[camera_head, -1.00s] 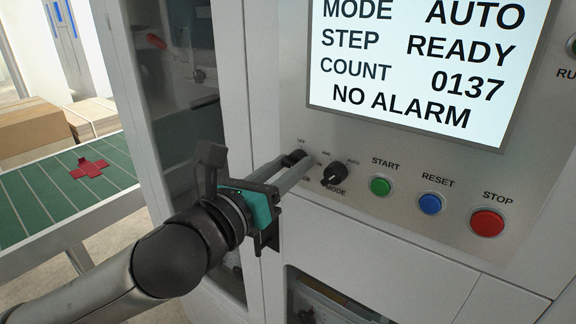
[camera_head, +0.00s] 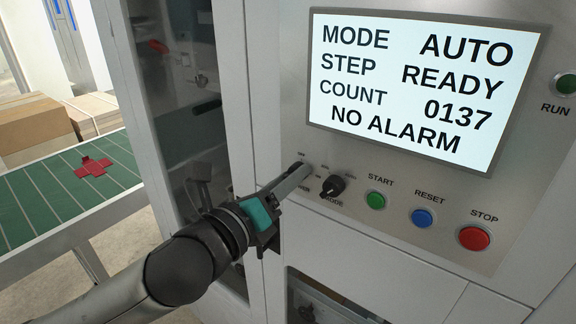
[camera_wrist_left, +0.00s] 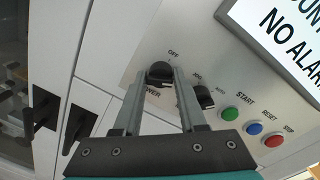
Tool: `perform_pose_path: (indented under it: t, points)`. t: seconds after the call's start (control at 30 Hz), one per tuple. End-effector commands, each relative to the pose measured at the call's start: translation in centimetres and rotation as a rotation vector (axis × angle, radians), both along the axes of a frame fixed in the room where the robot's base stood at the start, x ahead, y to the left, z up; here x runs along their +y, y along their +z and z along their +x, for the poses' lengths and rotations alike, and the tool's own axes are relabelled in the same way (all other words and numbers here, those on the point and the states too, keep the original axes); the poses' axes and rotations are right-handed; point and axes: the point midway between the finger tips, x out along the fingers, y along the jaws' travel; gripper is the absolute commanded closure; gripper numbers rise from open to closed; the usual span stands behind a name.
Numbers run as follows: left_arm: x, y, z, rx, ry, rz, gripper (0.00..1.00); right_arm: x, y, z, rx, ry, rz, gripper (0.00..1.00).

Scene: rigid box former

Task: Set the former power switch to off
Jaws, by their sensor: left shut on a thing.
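The power switch (camera_wrist_left: 160,72) is a black rotary knob on the grey control panel, with OFF printed above it and POWER below in the left wrist view. My left gripper (camera_head: 298,170) is shut on this knob, its two long grey fingers on either side of it. The left wrist view shows the gripper (camera_wrist_left: 161,77) tips at the knob. In the head view the fingers hide most of the knob. I cannot tell for sure which mark it points to. The lit display (camera_head: 415,90) reads MODE AUTO, STEP READY, COUNT 0137, NO ALARM. My right gripper is not in view.
The black mode knob (camera_head: 333,186) sits close to the right of my fingers. Green START (camera_head: 376,201), blue RESET (camera_head: 422,218) and red STOP (camera_head: 474,238) buttons follow. A green conveyor (camera_head: 40,205) with a red cross-shaped blank (camera_head: 93,167) lies left.

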Motion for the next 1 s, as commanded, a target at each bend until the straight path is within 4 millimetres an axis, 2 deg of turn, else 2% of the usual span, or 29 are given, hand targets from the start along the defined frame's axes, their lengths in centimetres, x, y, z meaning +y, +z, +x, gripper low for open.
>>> perform_pose_path:
  t: [0.03,0.3,1.0]
  points:
    - [0.0,0.3,0.0,0.029,0.0,-0.037,1.0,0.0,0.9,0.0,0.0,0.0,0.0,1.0]
    - [0.0,0.4,0.0,0.178,-0.001,-0.246,1.0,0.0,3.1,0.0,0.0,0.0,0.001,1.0]
    - [0.1,0.4,0.1,0.544,0.001,-0.756,1.0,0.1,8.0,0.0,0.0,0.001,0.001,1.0]
